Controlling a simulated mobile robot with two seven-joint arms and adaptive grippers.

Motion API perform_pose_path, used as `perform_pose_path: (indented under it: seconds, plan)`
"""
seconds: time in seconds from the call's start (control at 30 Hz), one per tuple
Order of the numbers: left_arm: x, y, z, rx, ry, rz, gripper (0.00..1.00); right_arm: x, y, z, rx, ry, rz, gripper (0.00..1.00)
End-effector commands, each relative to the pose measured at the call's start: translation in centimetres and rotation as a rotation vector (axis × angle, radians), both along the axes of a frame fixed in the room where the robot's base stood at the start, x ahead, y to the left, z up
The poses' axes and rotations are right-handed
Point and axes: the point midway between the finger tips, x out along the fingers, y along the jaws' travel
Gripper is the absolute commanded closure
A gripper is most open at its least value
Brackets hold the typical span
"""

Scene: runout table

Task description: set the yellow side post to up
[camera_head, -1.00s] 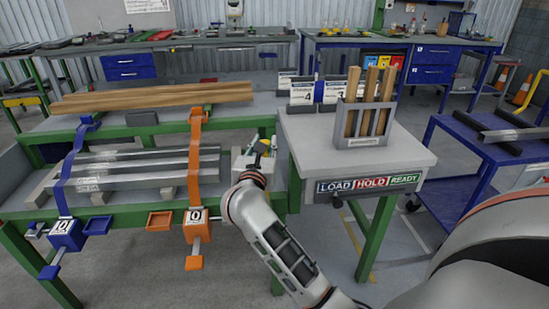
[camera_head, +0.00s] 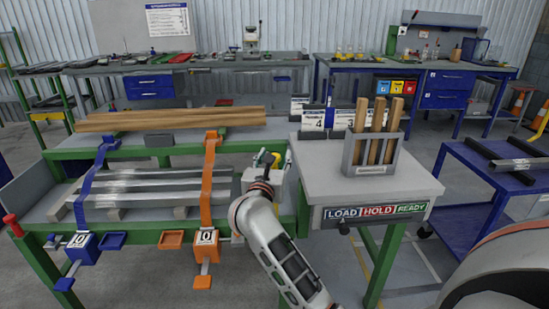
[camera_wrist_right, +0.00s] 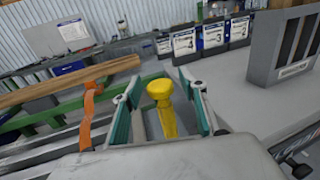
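The yellow side post (camera_wrist_right: 162,108) has a round knob on top and stands between the two teal-padded fingers of my right gripper (camera_wrist_right: 158,100) in the right wrist view. Gaps show between the post and both pads. The gripper is open around it. In the head view the right gripper (camera_head: 264,162) is at the right end of the green rack, and a bit of the yellow post (camera_head: 277,158) shows beside it. The post's lower end is hidden by the gripper's body. My left gripper is not in view.
Close by are an orange strap (camera_head: 208,180) over metal bars (camera_head: 150,185) and a grey side table (camera_head: 310,178) with wooden pieces in a holder (camera_head: 372,155). Timber (camera_head: 170,118) lies behind.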

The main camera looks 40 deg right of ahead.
Motion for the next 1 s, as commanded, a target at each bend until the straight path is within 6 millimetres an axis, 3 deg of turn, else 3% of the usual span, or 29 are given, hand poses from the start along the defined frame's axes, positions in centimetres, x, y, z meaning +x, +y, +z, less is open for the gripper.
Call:
perform_pose_path:
  seconds: [0.27,0.7,1.0]
  plan:
    - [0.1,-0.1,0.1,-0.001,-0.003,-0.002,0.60,-0.6,0.8,-0.1,0.002,0.001,0.002,0.58]
    - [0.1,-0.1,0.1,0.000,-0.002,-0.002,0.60,-6.3,6.7,-0.1,0.004,0.001,0.002,0.58]
    - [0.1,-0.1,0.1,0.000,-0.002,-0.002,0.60,-8.2,8.7,0.0,0.001,0.000,0.000,0.58]
